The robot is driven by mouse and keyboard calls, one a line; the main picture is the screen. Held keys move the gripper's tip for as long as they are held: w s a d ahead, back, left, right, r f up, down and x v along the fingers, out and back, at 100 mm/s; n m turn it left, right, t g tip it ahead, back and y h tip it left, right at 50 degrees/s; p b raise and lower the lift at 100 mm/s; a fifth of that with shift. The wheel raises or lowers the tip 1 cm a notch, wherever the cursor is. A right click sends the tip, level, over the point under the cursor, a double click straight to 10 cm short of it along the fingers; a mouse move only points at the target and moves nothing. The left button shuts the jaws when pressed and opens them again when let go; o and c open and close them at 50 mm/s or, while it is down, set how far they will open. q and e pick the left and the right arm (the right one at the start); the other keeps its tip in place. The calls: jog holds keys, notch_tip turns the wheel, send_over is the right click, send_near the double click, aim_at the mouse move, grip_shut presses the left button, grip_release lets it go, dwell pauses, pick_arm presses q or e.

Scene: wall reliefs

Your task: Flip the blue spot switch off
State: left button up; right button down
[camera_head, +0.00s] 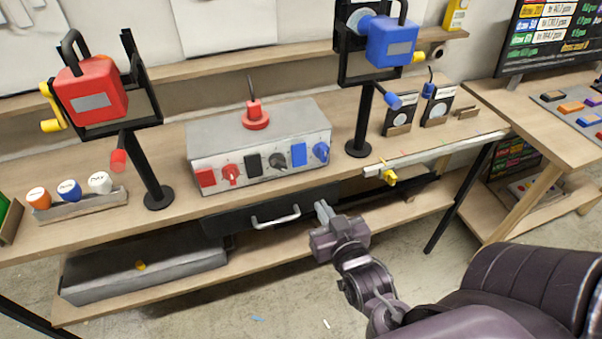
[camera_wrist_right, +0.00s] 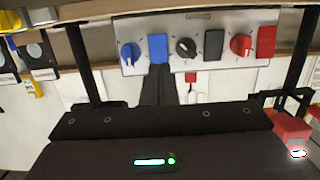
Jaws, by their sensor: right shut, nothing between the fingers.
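A grey control box (camera_head: 262,150) stands on the bench with red, black and blue rockers and knobs along its front. The blue rocker switch (camera_head: 299,155) is at the right, beside the blue knob (camera_head: 320,152). In the wrist view, which is upside down, the blue rocker (camera_wrist_right: 158,48) is right of the blue knob (camera_wrist_right: 130,53). My right gripper (camera_head: 322,211) is shut and empty, in front of and below the box, apart from it in the head view. Its dark fingers (camera_wrist_right: 160,85) line up with the blue rocker. The rocker's tilt is too small to tell. My left gripper is not in view.
A blue spotlight (camera_head: 391,42) on a black stand and a red one (camera_head: 92,92) flank the box. A drawer handle (camera_head: 275,217) is below the bench edge. A grey rail with a yellow clamp (camera_head: 389,175) lies right of the box.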

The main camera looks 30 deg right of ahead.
jog(key=p, duration=0.3)
send_near(298, 167)
jog(key=x, duration=0.5)
jog(key=shift+w+r, duration=0.15)
jog(key=shift+w, duration=0.05)
jog(key=shift+w+d+f, duration=0.25)
jog(key=shift+w, duration=0.4)
